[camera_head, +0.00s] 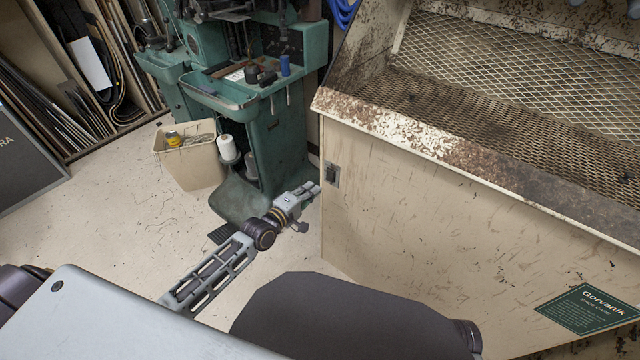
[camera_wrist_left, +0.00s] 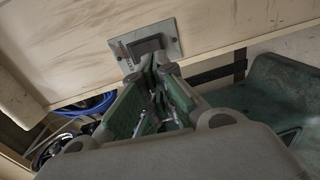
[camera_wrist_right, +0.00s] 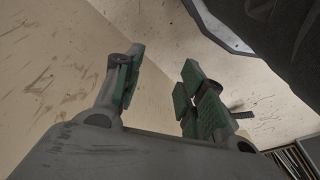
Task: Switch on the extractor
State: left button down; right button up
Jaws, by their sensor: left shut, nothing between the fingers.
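The extractor is the large cream cabinet (camera_head: 440,220) with a worn metal rim and a mesh bed, at the right of the head view. A small switch plate (camera_head: 332,174) sits on its front panel near the left edge. In the left wrist view the switch (camera_wrist_left: 146,47) is a dark rocker on a grey plate. My left gripper (camera_head: 312,189) is shut and empty, with its fingertips just below the switch; I cannot tell whether they touch it. My right gripper (camera_wrist_right: 163,70) is open and empty in the right wrist view, close to a scuffed cream panel.
A green stitching machine (camera_head: 255,110) stands left of the cabinet. A cream bin (camera_head: 190,165) with a yellow-topped item stands beside it. Shelves of sheet material (camera_head: 60,80) line the back left. The pale floor (camera_head: 110,220) between is mostly clear.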

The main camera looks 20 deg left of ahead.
aim_at(327, 177)
pick_arm(q)
jog(key=shift+b+x, duration=0.6)
jog(key=shift+x, duration=1.45)
jog(key=shift+w+d, duration=0.15)
jog(key=shift+w, duration=0.3)
pick_arm(e)
jog(key=r, duration=0.2)
jog(key=shift+w+a+r+t, duration=0.25)
jog(key=shift+w+r+t, duration=0.05)
jog(key=shift+w, duration=0.1)
jog(key=shift+s+f, duration=0.1)
